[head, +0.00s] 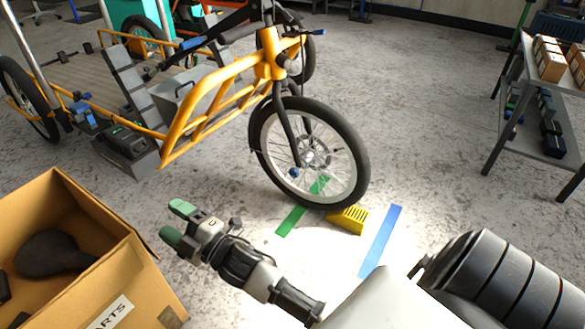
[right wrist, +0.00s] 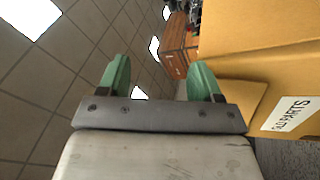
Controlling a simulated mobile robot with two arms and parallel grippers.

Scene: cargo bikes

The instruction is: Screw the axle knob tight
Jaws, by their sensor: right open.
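The axle knob (head: 293,172) is a small blue knob at the hub of the yellow cargo bike's front wheel (head: 313,158). Whether it is tight cannot be told from here. My right gripper (head: 175,222) has green fingertips and is open and empty, low in front of the bike, to the left of the wheel and next to the cardboard box. In the right wrist view its two green fingers (right wrist: 158,80) stand apart with nothing between them. My left gripper is not in view.
An open cardboard box (head: 145,275) with dark parts inside stands at the lower left. A yellow wheel chock (head: 347,219) touches the front tyre's base, between green and blue floor strips. A table with boxes (head: 540,85) stands at the right. The floor between is clear.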

